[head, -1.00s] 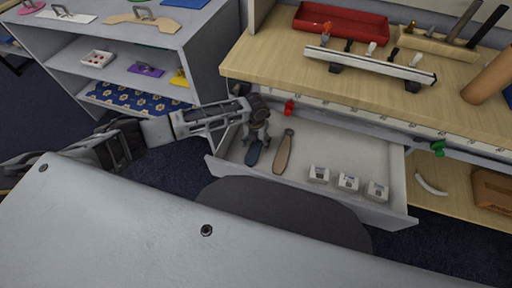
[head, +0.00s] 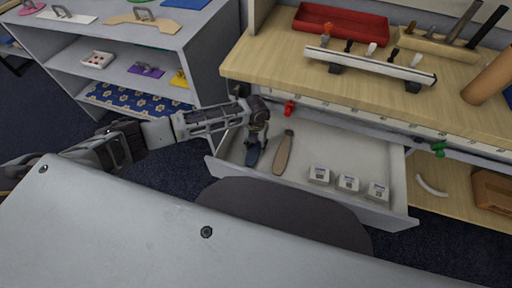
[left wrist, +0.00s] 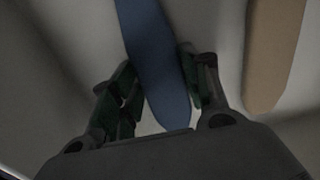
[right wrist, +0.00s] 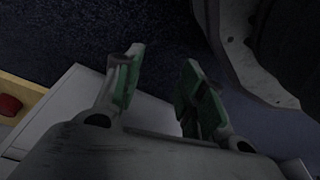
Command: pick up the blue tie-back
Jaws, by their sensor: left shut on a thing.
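The blue tie-back (head: 252,158) is a flat, rounded blue strip at the left end of the open white drawer. My left gripper (head: 256,142) is over it from above, and its fingers are shut on the tie-back. In the left wrist view the blue tie-back (left wrist: 153,50) runs between the two green-padded fingers of the left gripper (left wrist: 160,82). I cannot tell whether it is lifted off the drawer floor. My right gripper (right wrist: 159,65) shows only in the right wrist view, with its fingers apart and nothing between them.
A tan tie-back (head: 284,153) lies just right of the blue one. Several small white boxes (head: 348,183) stand at the right of the drawer (head: 335,140). The workbench top (head: 275,65) overhangs the drawer's back. A grey shelf unit (head: 190,50) stands to the left.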

